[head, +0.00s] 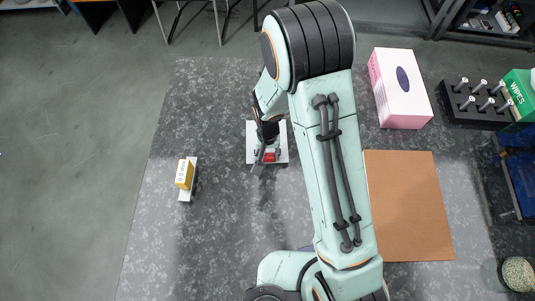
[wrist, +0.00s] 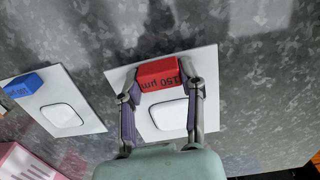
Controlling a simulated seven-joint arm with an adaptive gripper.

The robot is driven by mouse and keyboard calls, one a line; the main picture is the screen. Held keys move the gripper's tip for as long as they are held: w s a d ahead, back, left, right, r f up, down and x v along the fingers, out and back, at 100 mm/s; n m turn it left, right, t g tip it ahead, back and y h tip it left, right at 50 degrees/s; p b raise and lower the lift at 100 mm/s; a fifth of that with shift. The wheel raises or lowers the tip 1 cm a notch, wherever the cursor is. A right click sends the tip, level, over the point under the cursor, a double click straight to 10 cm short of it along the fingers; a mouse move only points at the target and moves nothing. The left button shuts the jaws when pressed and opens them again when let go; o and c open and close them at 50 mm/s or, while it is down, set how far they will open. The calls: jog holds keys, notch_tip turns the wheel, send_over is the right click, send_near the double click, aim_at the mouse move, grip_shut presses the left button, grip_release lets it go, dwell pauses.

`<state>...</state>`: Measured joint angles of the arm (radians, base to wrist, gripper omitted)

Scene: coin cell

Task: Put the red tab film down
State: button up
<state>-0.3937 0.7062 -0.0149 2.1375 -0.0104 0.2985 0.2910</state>
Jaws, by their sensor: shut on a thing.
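The red tab film (wrist: 158,77) is a small red block marked "150 µm" in the wrist view. My gripper (wrist: 160,90) is shut on it, one finger on each side. The red tab also shows in the head view (head: 269,157), between the fingertips of my gripper (head: 266,152). It is over the far edge of a white plate (wrist: 209,62) with a rounded white pad (wrist: 166,118). The plate also shows in the head view (head: 251,143). I cannot tell whether the tab touches the plate.
A blue tab (wrist: 22,87) is on another white plate (wrist: 88,118) at left in the wrist view. A yellow tab (head: 184,174) is on a white piece at left. A pink-white box (head: 402,88), brown board (head: 408,205) and black rack (head: 476,103) stand right of my arm.

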aim_at(388, 201)
notch_tip(388, 201, up, 8)
jog(key=shift+f+m, duration=0.1)
jog(key=shift+m, duration=0.5)
jog(key=shift+s+f+m, duration=0.1)
jog(key=shift+s+m, duration=0.1)
jog(key=shift+m, duration=0.3)
jog(key=d+m, duration=0.3)
jog(key=d, duration=0.2)
jog(key=d+m, duration=0.3)
jog(key=d, duration=0.2)
jog(key=d+m, duration=0.3)
jog(key=d, duration=0.2)
jog(key=shift+s+d+f, duration=0.2)
jog(key=shift+s+d, duration=0.05)
jog(key=shift+s, duration=0.05)
jog(key=s+d+m, duration=0.4)
jog(key=d, duration=0.3)
jog(key=s+d+m, duration=0.3)
jog(key=s+d, duration=0.1)
jog(key=d, duration=0.4)
jog(key=shift+m, duration=0.4)
jog(key=f, duration=0.7)
jog(key=shift+s+d+f, duration=0.15)
jog(key=shift+s+f, duration=0.1)
jog(key=shift+f, duration=0.1)
